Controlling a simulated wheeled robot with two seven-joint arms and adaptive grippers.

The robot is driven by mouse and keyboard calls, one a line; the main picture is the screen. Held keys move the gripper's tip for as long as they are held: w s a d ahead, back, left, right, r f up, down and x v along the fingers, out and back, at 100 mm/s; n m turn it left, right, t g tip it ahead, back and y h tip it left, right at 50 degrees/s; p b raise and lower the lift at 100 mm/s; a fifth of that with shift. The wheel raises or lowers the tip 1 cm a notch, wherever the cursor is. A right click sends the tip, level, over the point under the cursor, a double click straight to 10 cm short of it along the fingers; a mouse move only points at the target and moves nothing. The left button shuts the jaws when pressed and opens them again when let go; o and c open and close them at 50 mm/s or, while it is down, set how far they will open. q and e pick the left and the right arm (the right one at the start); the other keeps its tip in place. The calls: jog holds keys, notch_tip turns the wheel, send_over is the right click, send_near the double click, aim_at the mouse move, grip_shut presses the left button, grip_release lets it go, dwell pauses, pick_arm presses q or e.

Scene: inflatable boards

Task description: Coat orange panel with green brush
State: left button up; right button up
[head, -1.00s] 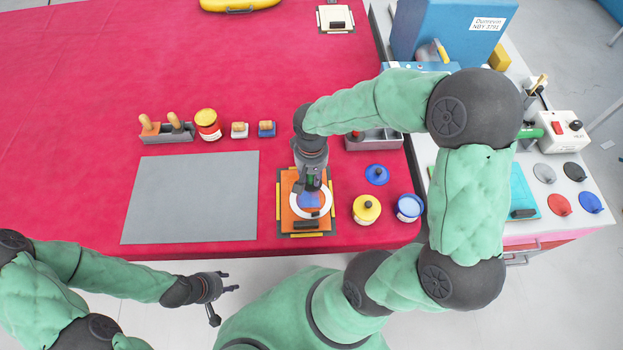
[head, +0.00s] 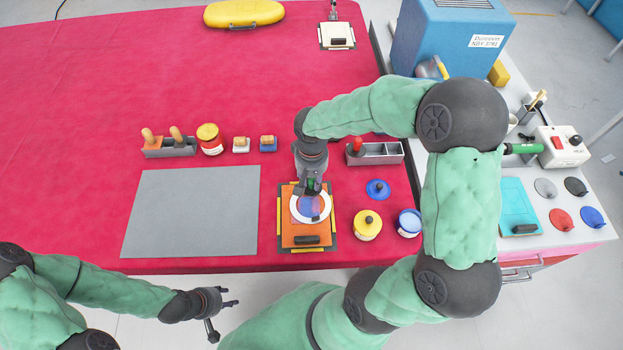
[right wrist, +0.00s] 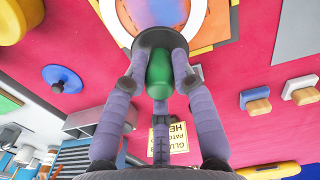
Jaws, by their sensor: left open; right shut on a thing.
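The orange panel (head: 291,232) lies on a dark board with yellow edge strips at the table's front. A white ring (head: 296,213) lies on it around a blue area (head: 311,207); a small dark block (head: 307,240) is on its near part. My right gripper (head: 312,186) is shut on the green brush (right wrist: 159,73), held upright over the ring's far part. The brush's lower end is hidden by a dark collar, so I cannot tell if it touches. My left gripper (head: 233,297) is open and empty, off the table's front edge.
A grey sheet (head: 190,212) lies left of the panel. A yellow-lidded tub (head: 367,225), an open blue tub (head: 409,222) and a blue lid (head: 378,189) are to its right. A grey tray (head: 380,153) and small blocks stand behind. A side bench holds more tools.

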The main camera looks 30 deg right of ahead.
jog(key=shift+r+p, duration=1.9)
jog(key=shift+r, duration=0.9)
jog(key=shift+r+p, duration=1.15)
jog(key=shift+r, duration=0.4)
jog(key=shift+f, duration=0.1)
jog(key=shift+d, duration=0.1)
